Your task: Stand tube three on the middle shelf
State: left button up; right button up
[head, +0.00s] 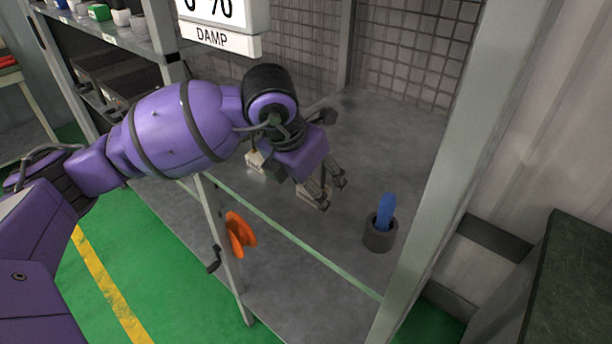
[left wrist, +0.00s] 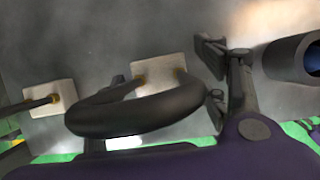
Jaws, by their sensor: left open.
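A blue tube-like piece (head: 386,208) stands upright in a dark grey cup (head: 380,238) on a grey shelf (head: 300,225); I see no number on it. The cup also shows at the right of the left wrist view (left wrist: 284,58), blue inside it. My left gripper (head: 332,194) is open over the shelf, to the left of the cup and apart from it. Pale blocks (left wrist: 158,72) with brass-tipped dark rods lie under and beside the gripper; one shows in the head view (head: 255,160). A thick dark loop (left wrist: 125,118) crosses the left wrist view close up; I cannot tell what it belongs to.
A metal post (head: 440,180) stands right of the cup, and another (head: 225,240) stands at the shelf's front left. An orange piece (head: 239,235) is near that post. A DAMP sign (head: 212,37) hangs above. A rack (head: 120,45) with small containers is at the upper left.

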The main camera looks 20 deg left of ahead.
pick_arm(q)
jog(key=v, duration=0.3)
jog(key=shift+w+r, duration=0.1)
jog(key=shift+r, duration=0.1)
jog(key=s+a+b, duration=0.2)
jog(key=s+a, duration=0.2)
jog(key=s, duration=0.7)
jog(key=shift+s, duration=0.25)
jog(key=shift+f, duration=0.1)
